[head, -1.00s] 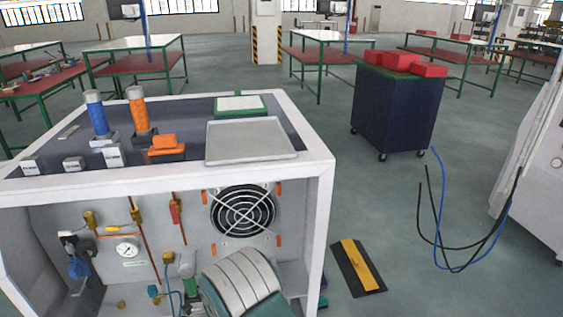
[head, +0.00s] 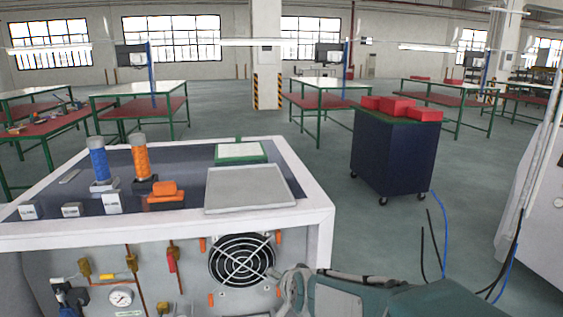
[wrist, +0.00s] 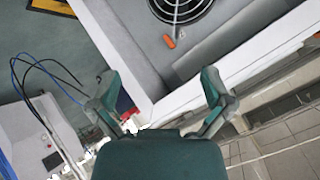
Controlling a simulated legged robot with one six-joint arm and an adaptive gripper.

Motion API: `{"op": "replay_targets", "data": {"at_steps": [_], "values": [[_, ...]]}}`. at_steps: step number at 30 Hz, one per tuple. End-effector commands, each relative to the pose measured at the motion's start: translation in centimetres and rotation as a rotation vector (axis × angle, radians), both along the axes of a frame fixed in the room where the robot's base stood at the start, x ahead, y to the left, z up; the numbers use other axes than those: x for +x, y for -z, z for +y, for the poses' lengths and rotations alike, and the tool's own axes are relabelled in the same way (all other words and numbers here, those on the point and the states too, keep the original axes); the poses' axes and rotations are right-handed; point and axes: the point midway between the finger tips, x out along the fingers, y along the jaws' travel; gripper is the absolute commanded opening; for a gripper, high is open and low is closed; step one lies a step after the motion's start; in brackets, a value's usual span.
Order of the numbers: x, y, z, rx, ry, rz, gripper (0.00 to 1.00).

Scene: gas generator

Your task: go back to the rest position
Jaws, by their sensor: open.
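My gripper (wrist: 165,98) shows in the wrist view with its two green fingers spread apart and nothing between them. It is open in front of the white frame edge of the gas generator (wrist: 122,45); whether it touches cannot be told. In the head view the gas generator (head: 322,221) stands at the left front. My arm shows at the bottom right of that view, in front of the generator's lower right side.
On the generator top are a blue cylinder (head: 98,160), an orange cylinder (head: 140,155), an orange block (head: 165,195), and a grey tray (head: 247,190). A dark wheeled cart (head: 393,150) with red boxes (head: 400,108) stands right of it. Cables (head: 440,240) hang at right.

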Motion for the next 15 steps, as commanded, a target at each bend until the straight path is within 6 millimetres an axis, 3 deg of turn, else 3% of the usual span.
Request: {"op": "replay_targets", "data": {"at_steps": [6,15], "values": [[-6.4,-3.1,-5.2,-0.170,-0.094,0.059,1.00],[-16.6,-4.5,-11.3,-0.399,-0.220,0.176,1.00]]}}
